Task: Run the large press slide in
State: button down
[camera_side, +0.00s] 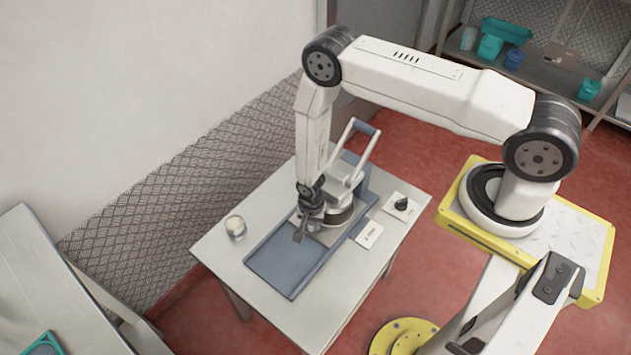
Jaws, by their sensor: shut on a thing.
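The large press (347,178) stands on the table, with a pale two-bar lever raised and a blue-grey grip (364,127) across its top. A long blue-grey bed (283,262) with raised edges runs from under the press toward the lower left. The slide (326,236) shows as a light grey plate on the bed, with a round metal pot (341,215) at the press end. My gripper (302,229) points down over the bed, just left of the pot, and is shut on what looks like the slide's dark handle (299,237). The fingers partly hide the grip.
A small cup (235,227) stands left of the bed. A labelled white card (369,233) and a panel with a black knob (402,204) lie to the right. The lower-left bed is bare. A shelf (550,70) holds containers far behind.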

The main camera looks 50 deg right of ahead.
jog(key=shift+c, duration=2.1)
grip_release()
jog(key=shift+d, duration=0.15)
jog(key=shift+r, duration=0.1)
jog(key=shift+r, duration=3.8)
